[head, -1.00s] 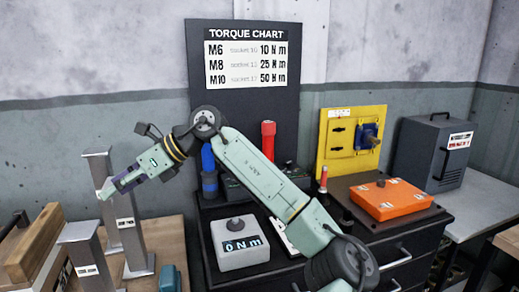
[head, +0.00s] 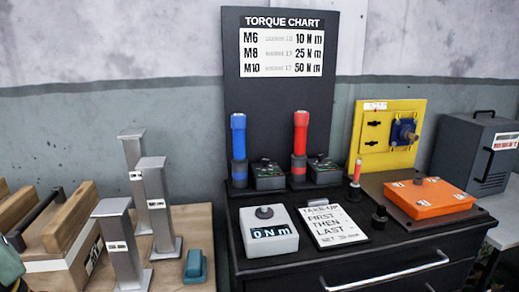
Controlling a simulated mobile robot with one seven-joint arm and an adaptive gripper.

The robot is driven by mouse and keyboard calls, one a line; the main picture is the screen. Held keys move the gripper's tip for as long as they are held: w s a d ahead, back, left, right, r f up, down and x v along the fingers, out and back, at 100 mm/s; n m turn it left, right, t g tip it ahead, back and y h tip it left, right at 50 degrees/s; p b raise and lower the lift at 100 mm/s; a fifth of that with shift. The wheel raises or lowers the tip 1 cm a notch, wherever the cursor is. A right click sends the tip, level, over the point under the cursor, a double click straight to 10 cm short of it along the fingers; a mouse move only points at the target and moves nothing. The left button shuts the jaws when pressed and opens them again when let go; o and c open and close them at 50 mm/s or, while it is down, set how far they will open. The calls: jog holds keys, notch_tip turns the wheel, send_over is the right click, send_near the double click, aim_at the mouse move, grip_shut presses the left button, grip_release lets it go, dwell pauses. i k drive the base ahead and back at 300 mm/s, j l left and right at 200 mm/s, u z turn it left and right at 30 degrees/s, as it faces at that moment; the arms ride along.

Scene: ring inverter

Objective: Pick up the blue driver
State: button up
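The blue driver (head: 238,137) stands upright in a dark holder at the left of the black back panel, above the dark cabinet top. A red driver (head: 300,133) stands upright in a similar holder to its right. Nothing covers the blue driver's upper part. My gripper is not in this view. Only a small green piece, which seems to be part of my arm, shows at the lower left edge.
Dark control boxes (head: 268,174) flank the holders. Metal posts (head: 155,207) stand on the wooden table at left. An orange case (head: 430,197) lies right.

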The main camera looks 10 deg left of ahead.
aim_at(238, 121)
jog(key=i+l+z, duration=0.2)
jog(key=i, duration=0.2)
jog(key=i+l+z, duration=0.2)
jog(key=i, duration=0.2)
jog(key=k+j+z, duration=0.35)
jog(key=j, duration=0.25)
jog(key=k+j+z, duration=0.3)
jog(key=k+j, duration=0.2)
jog(key=i+j, duration=0.35)
jog(key=i, duration=0.1)
